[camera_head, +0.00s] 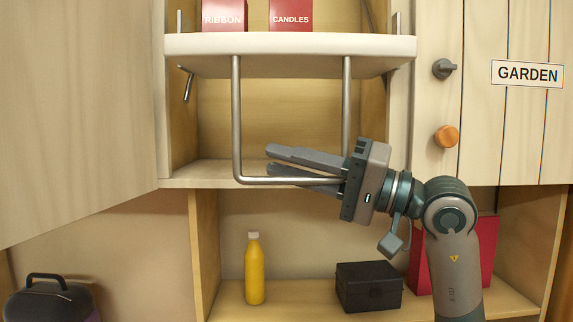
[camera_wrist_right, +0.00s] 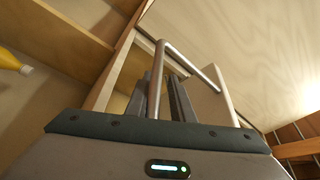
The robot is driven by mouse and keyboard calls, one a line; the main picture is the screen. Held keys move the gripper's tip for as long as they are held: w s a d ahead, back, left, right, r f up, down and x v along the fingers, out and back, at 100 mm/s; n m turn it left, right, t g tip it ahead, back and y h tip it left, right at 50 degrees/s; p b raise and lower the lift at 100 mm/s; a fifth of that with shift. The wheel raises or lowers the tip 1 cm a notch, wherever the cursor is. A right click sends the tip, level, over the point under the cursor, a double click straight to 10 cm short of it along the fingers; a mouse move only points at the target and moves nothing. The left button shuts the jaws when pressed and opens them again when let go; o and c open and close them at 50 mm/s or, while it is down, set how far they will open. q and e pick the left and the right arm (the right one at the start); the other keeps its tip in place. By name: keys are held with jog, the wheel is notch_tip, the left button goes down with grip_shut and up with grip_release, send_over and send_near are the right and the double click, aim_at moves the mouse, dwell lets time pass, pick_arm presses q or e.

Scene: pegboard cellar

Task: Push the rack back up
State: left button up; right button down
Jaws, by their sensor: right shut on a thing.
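The rack (camera_head: 290,45) is a white pull-down shelf in the open upper cabinet, holding red boxes. A U-shaped metal handle (camera_head: 237,120) hangs below it, with two uprights and a bottom bar. My right gripper (camera_head: 268,160) reaches in from the right at the handle's bottom bar and is shut on the handle near its right corner. In the right wrist view, the handle (camera_wrist_right: 192,62) rises beside and beyond the gripper's fingers (camera_wrist_right: 162,82). The exact contact is partly hidden by the fingers. My left gripper is not in view.
Red boxes labelled RIBBON (camera_head: 223,16) and CANDLES (camera_head: 290,16) stand on the rack. An open cabinet door (camera_head: 80,110) is at left; a GARDEN door (camera_head: 480,130) is at right. Below are a yellow bottle (camera_head: 255,272), a black box (camera_head: 368,287) and a red item (camera_head: 487,240).

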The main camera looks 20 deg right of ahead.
jog(key=shift+r, duration=0.15)
jog(key=c, duration=1.8)
grip_release()
jog(key=shift+s, duration=0.1)
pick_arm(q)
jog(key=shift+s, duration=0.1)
pick_arm(e)
jog(key=shift+s, duration=0.15)
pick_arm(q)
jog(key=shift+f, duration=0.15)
pick_arm(e)
jog(key=shift+d, duration=0.15)
pick_arm(q)
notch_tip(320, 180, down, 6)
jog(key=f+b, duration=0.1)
jog(key=b, duration=0.6)
pick_arm(e)
jog(key=v, duration=1.2)
jog(key=shift+f, duration=0.3)
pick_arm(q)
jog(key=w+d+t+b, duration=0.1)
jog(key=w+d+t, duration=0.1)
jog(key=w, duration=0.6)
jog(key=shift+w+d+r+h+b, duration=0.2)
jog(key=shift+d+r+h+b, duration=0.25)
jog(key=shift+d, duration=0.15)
pick_arm(e)
send_near(335, 179)
jog(key=shift+r, duration=0.25)
